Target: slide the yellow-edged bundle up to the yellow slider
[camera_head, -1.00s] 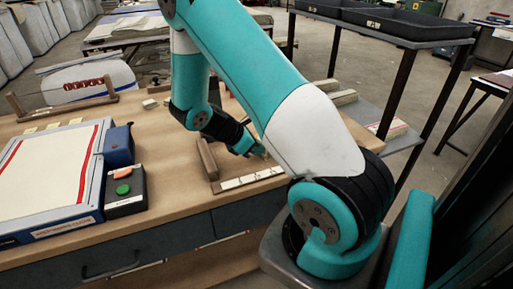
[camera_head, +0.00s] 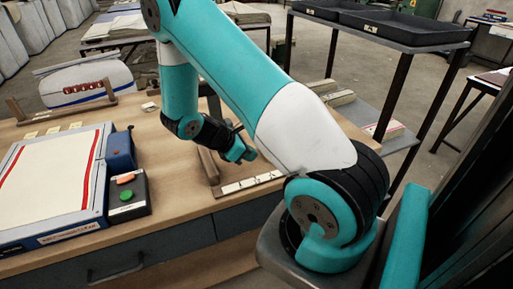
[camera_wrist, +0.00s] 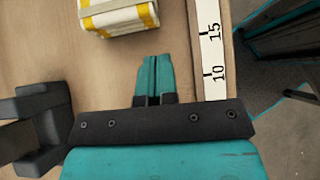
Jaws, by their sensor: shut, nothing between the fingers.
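The bundle (camera_wrist: 118,14) is white with yellow edges and lies at the top of the wrist view, cut off by the frame. My gripper (camera_wrist: 155,60) is shut and empty, its teal fingertips together just below and right of the bundle, with a gap between. In the head view my gripper (camera_head: 240,154) hangs low over the bench near the ruler strip. I cannot pick out the bundle there. The yellow slider cannot be made out in either view.
A white ruler strip (camera_wrist: 212,45) marked 10 and 15 runs along the bench edge, right of the fingers; it shows in the head view (camera_head: 250,183). A brown wooden bar (camera_head: 208,166) stands beside it. A button box (camera_head: 127,195) and framed board (camera_head: 45,180) are left.

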